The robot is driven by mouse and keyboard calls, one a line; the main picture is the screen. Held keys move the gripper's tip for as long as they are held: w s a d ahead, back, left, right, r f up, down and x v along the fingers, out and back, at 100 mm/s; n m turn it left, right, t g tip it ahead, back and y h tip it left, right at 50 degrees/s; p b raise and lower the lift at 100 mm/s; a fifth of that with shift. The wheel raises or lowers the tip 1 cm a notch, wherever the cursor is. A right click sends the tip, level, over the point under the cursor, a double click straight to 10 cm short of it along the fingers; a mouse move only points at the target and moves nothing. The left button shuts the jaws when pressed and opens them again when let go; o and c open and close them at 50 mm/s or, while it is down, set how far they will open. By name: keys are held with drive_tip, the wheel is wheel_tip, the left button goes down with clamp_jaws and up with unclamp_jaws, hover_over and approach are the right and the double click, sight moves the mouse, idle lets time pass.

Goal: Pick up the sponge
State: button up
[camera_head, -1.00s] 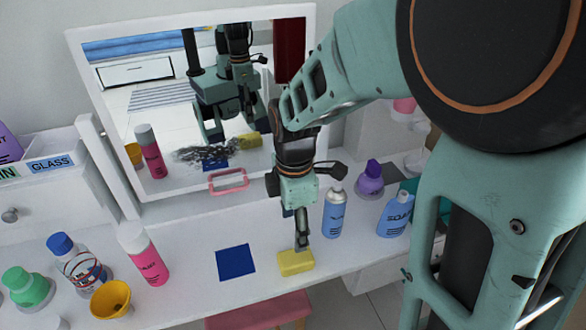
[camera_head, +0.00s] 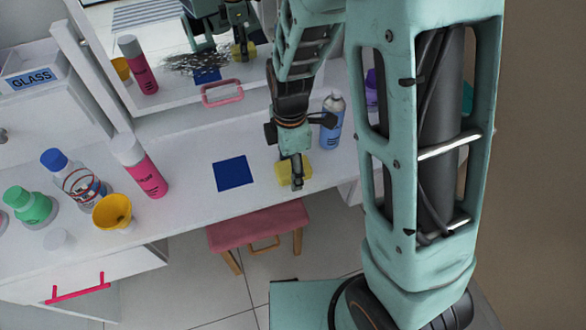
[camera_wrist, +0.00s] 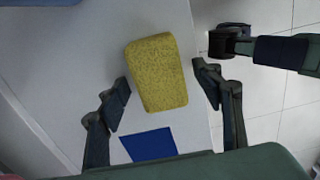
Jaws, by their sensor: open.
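The yellow sponge (camera_head: 307,172) lies on the white tabletop beside a flat dark blue square (camera_head: 234,173). My gripper (camera_head: 296,184) points down over the sponge and hides part of it in the head view. In the wrist view, the sponge (camera_wrist: 157,72) lies between the two spread fingers of my gripper (camera_wrist: 163,88), with a gap showing on each side. The fingers are open and hold nothing. The blue square (camera_wrist: 149,145) shows just below the sponge there. How high the fingertips are above the tabletop is hard to tell.
A blue spray can (camera_head: 331,125) stands close behind my gripper. A pink bottle (camera_head: 140,167), yellow cup (camera_head: 112,212) and green-capped bottle (camera_head: 31,205) stand left. A pink stool (camera_head: 258,224) is below the front edge.

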sight(290, 167)
drive_tip(key=shift+f, duration=0.1)
drive_tip(key=shift+c, duration=0.4)
drive_tip(key=c, duration=0.9)
drive_tip(key=shift+o, duration=0.2)
drive_tip(key=shift+r+p, duration=0.65)
drive_tip(key=shift+r, duration=0.2)
wheel_tip(290, 167, up, 2)
drive_tip(key=shift+r+p, duration=0.15)
drive_tip(key=shift+p, duration=0.75)
drive_tip(key=s+a+r+p, duration=0.5)
drive_tip(key=s+r+p, duration=0.2)
drive_tip(key=s, duration=0.6)
wheel_tip(290, 167, up, 2)
drive_tip(key=shift+a+r, duration=0.1)
drive_tip(key=shift+a, duration=0.1)
drive_tip(key=shift+o, duration=0.5)
